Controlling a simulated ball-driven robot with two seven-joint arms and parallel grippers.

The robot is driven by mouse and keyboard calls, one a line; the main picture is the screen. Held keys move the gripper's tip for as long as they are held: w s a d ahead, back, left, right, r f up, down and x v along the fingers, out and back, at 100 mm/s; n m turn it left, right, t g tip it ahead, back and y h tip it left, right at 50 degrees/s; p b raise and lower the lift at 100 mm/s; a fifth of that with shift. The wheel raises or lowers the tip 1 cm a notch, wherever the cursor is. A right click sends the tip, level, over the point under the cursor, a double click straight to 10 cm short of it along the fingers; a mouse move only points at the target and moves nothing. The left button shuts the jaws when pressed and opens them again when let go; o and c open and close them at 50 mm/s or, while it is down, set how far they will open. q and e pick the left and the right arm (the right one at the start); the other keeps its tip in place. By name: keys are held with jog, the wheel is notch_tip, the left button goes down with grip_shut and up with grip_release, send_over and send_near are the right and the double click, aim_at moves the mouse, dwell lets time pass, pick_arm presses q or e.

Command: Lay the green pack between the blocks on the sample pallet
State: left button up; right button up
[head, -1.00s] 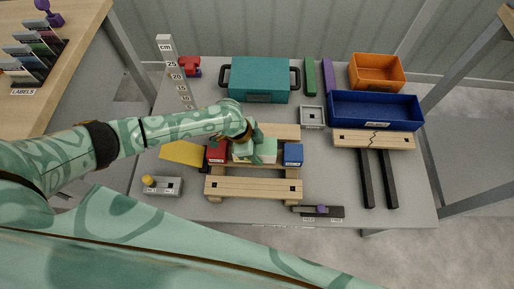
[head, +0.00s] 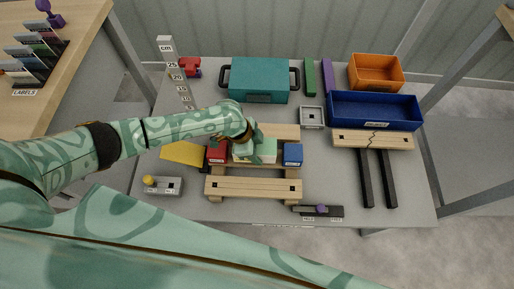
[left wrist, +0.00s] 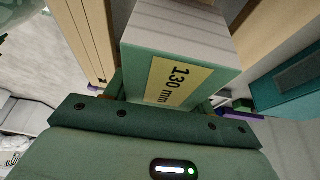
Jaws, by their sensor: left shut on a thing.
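The sample pallet (head: 253,188) has light wooden slats and stands in the middle of the grey table. A red block (head: 217,155) sits on its left and a blue block (head: 292,155) on its right. The pale green pack (head: 269,152) is between the two blocks, low over or on the slats; I cannot tell whether it rests. My left gripper (head: 254,148) is shut on it from above and hides part of it. In the left wrist view the pack (left wrist: 180,30) carries a yellow "130 mm" label, right in front of the gripper (left wrist: 160,103). My right gripper is out of view.
A teal case (head: 259,78) stands behind the pallet. A cracked wooden board (head: 374,140) with dark bars, a blue bin (head: 375,108) and an orange bin (head: 376,72) are to the right. A yellow piece (head: 183,153) lies left, and a height scale (head: 174,73) stands behind it.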

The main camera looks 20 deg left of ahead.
pick_arm(q)
jog(key=shift+f+b, duration=0.6)
jog(key=shift+f, duration=0.4)
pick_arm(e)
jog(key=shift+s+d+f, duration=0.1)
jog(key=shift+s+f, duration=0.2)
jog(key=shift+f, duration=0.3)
pick_arm(q)
jog(key=o, duration=1.3)
jog(key=p+v, duration=0.7)
jog(key=v, duration=0.8)
jog(key=shift+r, duration=0.2)
jog(key=shift+s+a+r+p, duration=0.1)
jog(key=shift+a+r+p, duration=0.15)
jog(key=shift+r, duration=0.2)
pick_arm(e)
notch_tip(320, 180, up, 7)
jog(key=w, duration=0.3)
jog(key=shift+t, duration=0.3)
pick_arm(q)
jog(key=shift+s+f, duration=0.1)
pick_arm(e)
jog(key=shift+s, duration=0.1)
